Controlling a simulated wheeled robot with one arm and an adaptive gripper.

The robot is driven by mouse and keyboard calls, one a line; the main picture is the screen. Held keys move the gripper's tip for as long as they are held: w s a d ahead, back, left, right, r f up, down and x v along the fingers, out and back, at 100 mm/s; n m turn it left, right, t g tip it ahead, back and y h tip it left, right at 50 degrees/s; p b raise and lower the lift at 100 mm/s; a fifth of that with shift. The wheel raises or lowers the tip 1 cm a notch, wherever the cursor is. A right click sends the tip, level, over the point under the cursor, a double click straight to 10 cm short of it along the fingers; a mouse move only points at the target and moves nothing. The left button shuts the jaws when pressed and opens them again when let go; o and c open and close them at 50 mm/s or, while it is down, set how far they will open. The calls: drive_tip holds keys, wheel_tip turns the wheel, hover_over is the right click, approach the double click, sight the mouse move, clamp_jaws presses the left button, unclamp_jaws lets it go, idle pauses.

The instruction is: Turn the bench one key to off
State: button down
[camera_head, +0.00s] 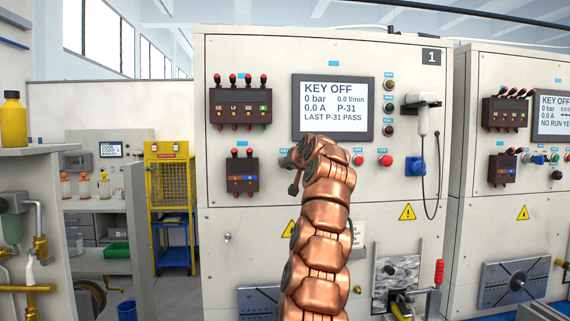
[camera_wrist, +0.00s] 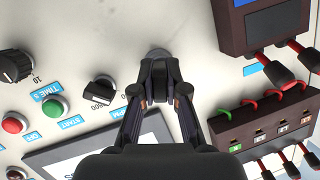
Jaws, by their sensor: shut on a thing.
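Bench one (camera_head: 260,45) is the cream cabinet marked "1" in the head view. Its screen (camera_head: 333,105) reads KEY OFF, 0 bar, 0.0 A, LAST P-31 PASS. My copper arm reaches up in front of the panel, and my gripper (camera_head: 293,163) is at the panel below the screen's left end. In the wrist view my gripper (camera_wrist: 160,92) has its fingers close together on the key, which they hide. A grey round key switch base (camera_wrist: 158,54) shows just beyond the fingertips. The key's angle cannot be seen.
Red-plugged terminal blocks (camera_head: 240,106) are left of the screen. In the wrist view a black knob (camera_wrist: 98,91) and a green start button (camera_wrist: 55,108) are beside the fingers. A handset (camera_head: 423,115) hangs on the right. A second bench (camera_head: 510,70) stands further right.

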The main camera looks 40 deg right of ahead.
drive_tip(key=shift+d+r+n+g, duration=0.1)
drive_tip(key=shift+n+g, duration=0.2)
drive_tip(key=shift+n, duration=0.3)
drive_tip(key=shift+n+h, duration=0.5)
drive_tip(key=shift+n, duration=0.2)
drive_tip(key=c, duration=1.1)
unclamp_jaws()
drive_tip(key=shift+s+r, duration=0.1)
drive_tip(key=shift+r, duration=0.05)
